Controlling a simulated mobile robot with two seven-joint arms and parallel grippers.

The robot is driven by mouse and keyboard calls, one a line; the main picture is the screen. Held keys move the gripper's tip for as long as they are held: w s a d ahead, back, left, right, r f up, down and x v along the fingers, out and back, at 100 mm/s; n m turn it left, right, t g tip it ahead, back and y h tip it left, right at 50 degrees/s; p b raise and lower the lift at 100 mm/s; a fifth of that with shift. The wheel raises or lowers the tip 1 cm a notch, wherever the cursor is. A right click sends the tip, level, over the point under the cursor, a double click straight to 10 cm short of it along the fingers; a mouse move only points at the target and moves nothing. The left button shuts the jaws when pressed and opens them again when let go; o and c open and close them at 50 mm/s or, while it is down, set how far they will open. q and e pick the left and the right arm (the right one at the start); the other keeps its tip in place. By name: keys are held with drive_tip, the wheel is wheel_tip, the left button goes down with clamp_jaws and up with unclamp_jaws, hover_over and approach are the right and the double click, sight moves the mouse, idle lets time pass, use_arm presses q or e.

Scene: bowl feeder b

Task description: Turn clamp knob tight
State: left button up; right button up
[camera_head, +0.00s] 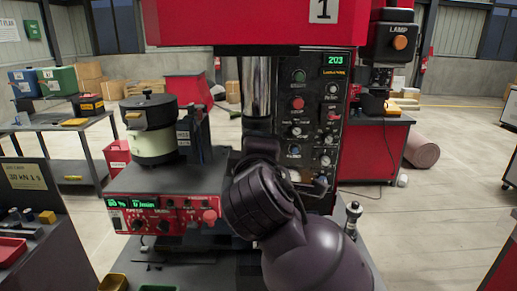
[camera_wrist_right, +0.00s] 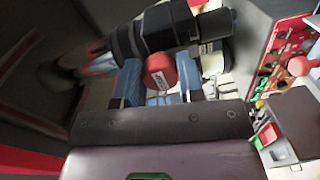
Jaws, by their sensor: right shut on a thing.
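In the right wrist view a red knob (camera_wrist_right: 160,71) with small pale lettering sits between the two blue fingertips of my right gripper (camera_wrist_right: 160,82). The gripper is shut on this knob, one finger on each side. A black cylindrical part (camera_wrist_right: 165,30) lies just beyond the knob. In the head view my dark right arm fills the lower middle and hides its gripper and the gripped knob. My left gripper shows in neither view.
The bowl feeder (camera_head: 152,130) stands on a red control box (camera_head: 165,215) left of my arm. A black control panel (camera_head: 322,125) rises behind the arm. A small metal post with a black knob (camera_head: 352,213) stands right of it.

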idle(0.4)
drive_tip(key=o, duration=0.9)
drive_tip(key=shift+a, duration=0.15)
use_arm(q)
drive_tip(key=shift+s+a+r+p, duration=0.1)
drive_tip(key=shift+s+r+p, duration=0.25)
drive_tip(key=shift+p, duration=0.4)
use_arm(e)
drive_tip(key=shift+s+r, duration=0.15)
drive_tip(key=shift+s, duration=5.3)
